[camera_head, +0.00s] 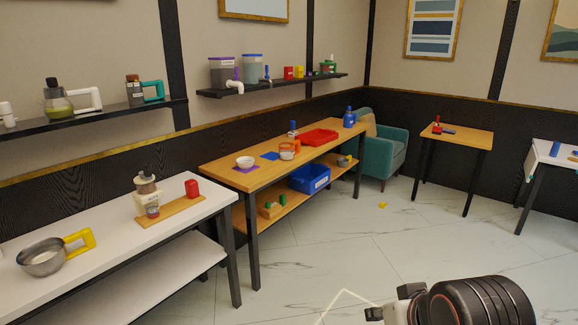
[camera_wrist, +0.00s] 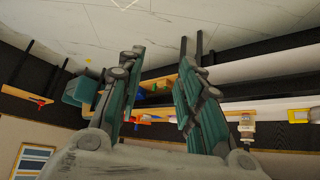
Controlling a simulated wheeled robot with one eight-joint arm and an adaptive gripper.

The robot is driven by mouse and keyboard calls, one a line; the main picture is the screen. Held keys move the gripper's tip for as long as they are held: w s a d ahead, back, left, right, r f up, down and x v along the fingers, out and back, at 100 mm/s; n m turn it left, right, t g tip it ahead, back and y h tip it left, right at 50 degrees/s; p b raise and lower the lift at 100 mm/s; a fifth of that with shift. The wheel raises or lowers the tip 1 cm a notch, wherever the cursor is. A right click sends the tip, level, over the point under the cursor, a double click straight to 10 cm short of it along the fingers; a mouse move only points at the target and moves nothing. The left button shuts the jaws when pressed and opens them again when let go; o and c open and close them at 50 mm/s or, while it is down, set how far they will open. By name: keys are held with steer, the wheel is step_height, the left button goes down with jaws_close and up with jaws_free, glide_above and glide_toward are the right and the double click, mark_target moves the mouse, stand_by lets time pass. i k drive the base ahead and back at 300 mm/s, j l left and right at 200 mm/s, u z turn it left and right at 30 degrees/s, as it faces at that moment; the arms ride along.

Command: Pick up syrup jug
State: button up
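No label shows which vessel is the syrup jug. Two handled jugs stand upright on the left wall shelf: one with greenish contents and a white handle (camera_head: 58,104), and one dark brown with a teal handle (camera_head: 134,92). My gripper (camera_wrist: 161,48) shows in the wrist view with its two teal fingers spread apart and nothing between them. It is far from both jugs. In the head view, part of my arm shows at the lower right; the fingers cannot be made out there.
A white table (camera_head: 102,231) holds a steel pan with yellow handle (camera_head: 43,256) and a cream dispenser (camera_head: 148,195). A wooden table (camera_head: 218,162) holds a white bowl (camera_head: 245,162) and red tray (camera_head: 317,137). A teal armchair (camera_head: 386,150) stands behind. The tiled floor is mostly clear.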

mark_target(287, 151)
steer(key=i+l+z, duration=0.1)
steer(key=i, duration=0.95)
steer(key=i+l+z, duration=0.15)
steer(key=i, duration=0.85)
steer(key=i+u, duration=0.2)
steer(key=i, duration=0.2)
steer(key=i+l+u, duration=0.25)
steer(key=i, duration=0.15)
steer(key=i+l+u, duration=0.2)
steer(key=i, duration=0.2)
